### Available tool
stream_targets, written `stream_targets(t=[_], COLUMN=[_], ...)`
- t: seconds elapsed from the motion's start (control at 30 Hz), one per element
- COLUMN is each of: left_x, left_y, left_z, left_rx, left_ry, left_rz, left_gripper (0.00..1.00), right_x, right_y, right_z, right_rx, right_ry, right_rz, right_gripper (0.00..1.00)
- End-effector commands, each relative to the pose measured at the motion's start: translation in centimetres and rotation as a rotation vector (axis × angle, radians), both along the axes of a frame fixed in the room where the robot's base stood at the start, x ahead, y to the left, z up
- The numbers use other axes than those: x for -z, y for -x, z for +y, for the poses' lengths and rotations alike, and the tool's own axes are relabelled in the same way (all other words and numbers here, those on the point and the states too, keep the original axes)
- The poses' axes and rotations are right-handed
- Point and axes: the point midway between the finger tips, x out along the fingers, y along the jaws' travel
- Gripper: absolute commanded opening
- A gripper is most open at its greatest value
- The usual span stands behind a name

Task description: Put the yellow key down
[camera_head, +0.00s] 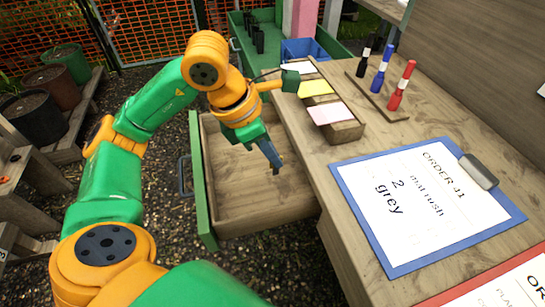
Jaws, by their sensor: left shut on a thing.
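My left gripper (274,162) points down into an open wooden drawer (240,215) with a green front. Its narrow blue-grey fingers are shut, with a tiny thing at their tips just above or at the drawer floor. The yellow key cannot be made out clearly; it is too small or hidden by the fingers. I cannot tell whether it touches the drawer floor. My right gripper is not in view.
The worktop right of the drawer holds a wooden block with white, yellow and pink cards (331,114), a rack of black, blue and red markers (402,86), and a blue clipboard (384,258) reading "ORDER 41". The drawer floor looks mostly bare.

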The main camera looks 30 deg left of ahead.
Motion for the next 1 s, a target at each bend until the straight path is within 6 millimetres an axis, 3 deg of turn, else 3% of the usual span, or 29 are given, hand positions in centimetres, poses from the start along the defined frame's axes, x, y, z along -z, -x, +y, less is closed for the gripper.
stream_targets(t=[0.3, 0.47, 0.63, 1.0], left_x=[5.1, 6.6, 9.5, 10.6], left_y=[-4.5, -5.5, -5.8, -5.9], left_z=[3.9, 4.7, 5.1, 5.0], left_rx=[-0.002, 0.000, 0.002, 0.003], left_ry=[0.000, -0.001, -0.001, -0.002], left_rz=[0.006, 0.002, 0.007, 0.000], left_gripper=[0.00, 0.00, 0.00, 0.00], right_x=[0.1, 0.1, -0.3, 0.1], right_y=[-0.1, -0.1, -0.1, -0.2], right_z=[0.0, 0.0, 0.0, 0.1], right_rx=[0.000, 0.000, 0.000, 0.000], right_ry=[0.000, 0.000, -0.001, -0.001], right_rz=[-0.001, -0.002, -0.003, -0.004], right_gripper=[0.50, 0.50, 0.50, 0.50])
